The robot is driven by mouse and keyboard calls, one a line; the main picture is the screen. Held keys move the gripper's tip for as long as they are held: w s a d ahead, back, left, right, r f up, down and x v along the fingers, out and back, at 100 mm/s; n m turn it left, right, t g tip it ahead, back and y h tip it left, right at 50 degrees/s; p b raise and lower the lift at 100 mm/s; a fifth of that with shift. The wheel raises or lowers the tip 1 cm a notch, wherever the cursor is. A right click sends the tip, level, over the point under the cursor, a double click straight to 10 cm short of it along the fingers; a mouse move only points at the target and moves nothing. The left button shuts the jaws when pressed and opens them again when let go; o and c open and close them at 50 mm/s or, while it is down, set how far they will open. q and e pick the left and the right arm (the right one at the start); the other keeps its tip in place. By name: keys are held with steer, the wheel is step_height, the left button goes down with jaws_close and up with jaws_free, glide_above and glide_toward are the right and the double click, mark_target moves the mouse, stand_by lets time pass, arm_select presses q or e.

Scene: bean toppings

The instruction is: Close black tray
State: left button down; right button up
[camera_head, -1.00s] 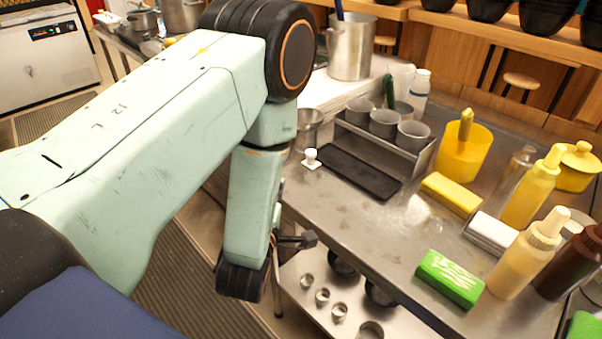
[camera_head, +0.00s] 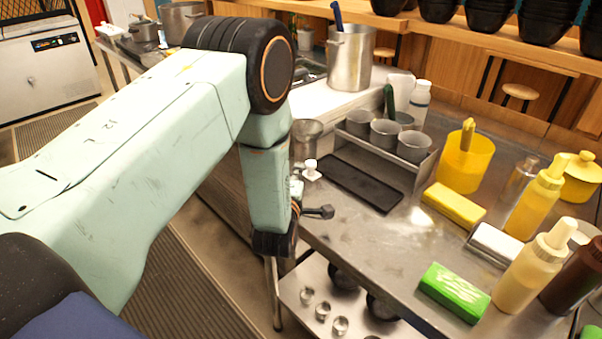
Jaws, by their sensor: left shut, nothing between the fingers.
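The black tray (camera_head: 361,184) is a long, shallow dark tray lying flat on the steel table, in front of a rack of grey metal cups. My left gripper (camera_head: 327,212) is shut and empty. It shows at the table's left edge, to the lower left of the tray and apart from it. A small white knobbed piece (camera_head: 311,170) stands at the tray's left end, close to my left arm. My right gripper is not in view.
The cup rack (camera_head: 384,150) stands behind the tray. A yellow box (camera_head: 453,205), a green box (camera_head: 454,293), a yellow tub (camera_head: 465,163) and sauce bottles (camera_head: 531,264) stand on the right. The steel table is clear in front of the tray. Small cups sit on the lower shelf (camera_head: 300,283).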

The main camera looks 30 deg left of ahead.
mark_target(331, 165)
arm_select(q)
steer(key=shift+w+d, duration=0.3)
steer(key=shift+w, duration=0.05)
steer(key=shift+w, duration=0.15)
steer(key=w+d+b, duration=0.1)
steer(key=w, duration=0.2)
steer(key=w+d+b, duration=0.1)
steer(key=w+b, duration=0.1)
steer(key=w, duration=0.2)
steer(key=w+d+b, duration=0.1)
steer(key=w+b, duration=0.1)
steer(key=w, duration=0.1)
steer(key=shift+w+d+f, duration=0.15)
steer(key=shift+d, duration=0.15)
steer(key=shift+w+b, duration=0.25)
steer(key=shift+b, duration=0.05)
steer(key=shift+d+r, duration=0.1)
steer(key=shift+r, duration=0.25)
steer(key=shift+w, duration=0.1)
